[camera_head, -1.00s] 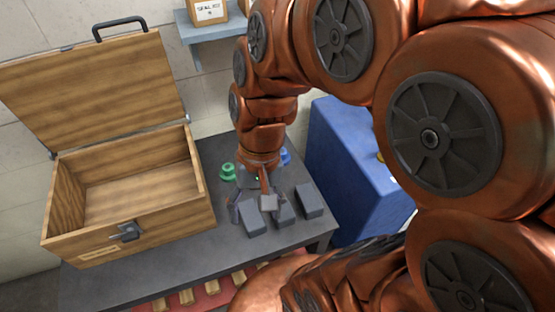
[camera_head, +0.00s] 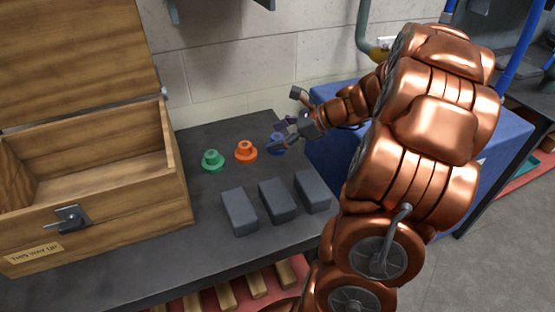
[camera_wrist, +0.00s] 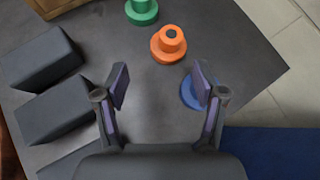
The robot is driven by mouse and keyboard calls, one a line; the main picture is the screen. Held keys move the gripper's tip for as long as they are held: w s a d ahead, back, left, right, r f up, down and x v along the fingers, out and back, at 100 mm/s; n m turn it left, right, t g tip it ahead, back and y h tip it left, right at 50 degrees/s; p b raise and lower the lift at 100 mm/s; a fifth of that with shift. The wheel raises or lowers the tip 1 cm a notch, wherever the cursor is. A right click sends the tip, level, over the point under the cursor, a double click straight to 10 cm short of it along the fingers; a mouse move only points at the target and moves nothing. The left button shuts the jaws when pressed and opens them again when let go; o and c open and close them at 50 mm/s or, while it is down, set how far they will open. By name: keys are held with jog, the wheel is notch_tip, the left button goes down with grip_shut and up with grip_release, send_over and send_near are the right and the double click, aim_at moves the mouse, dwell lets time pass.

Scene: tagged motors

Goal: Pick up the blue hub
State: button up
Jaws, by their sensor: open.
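The blue hub (camera_head: 276,143) stands on the dark table at the right end of a row of hubs. My gripper (camera_head: 283,133) is over it in the head view, and its fingers partly cover it. In the wrist view the blue hub (camera_wrist: 191,92) lies behind the right finger, which hides much of it. My gripper (camera_wrist: 161,88) is open and empty there, with the hub off to the right of the gap between the fingertips. I cannot tell whether a finger touches it.
An orange hub (camera_head: 245,151) and a green hub (camera_head: 212,160) stand left of the blue one. Several grey blocks (camera_head: 277,200) sit nearer the table front. An open wooden chest (camera_head: 110,215) is at left. A blue cabinet (camera_head: 335,168) stands right of the table (camera_head: 205,258).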

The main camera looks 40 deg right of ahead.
aim_at(278, 137)
jog(key=d+f+m, duration=0.1)
jog(key=d, duration=0.1)
jog(key=d+f+m+t+h+b, duration=0.1)
jog(key=d, duration=0.2)
jog(key=d+f+m+t+b, duration=0.1)
jog(key=d, duration=0.1)
jog(key=shift+w+d+f, duration=0.1)
jog(key=shift+d+f, duration=0.1)
jog(key=shift+f, duration=0.15)
jog(key=shift+m, duration=0.3)
jog(key=shift+w+r+b+x, duration=0.15)
jog(key=shift+b+x, duration=0.2)
jog(key=shift+x, duration=1.55)
jog(key=shift+w+r+b+x, duration=0.15)
jog(key=shift+b+x, duration=0.15)
jog(key=shift+x, duration=1.55)
jog(key=shift+d, duration=0.15)
grip_shut()
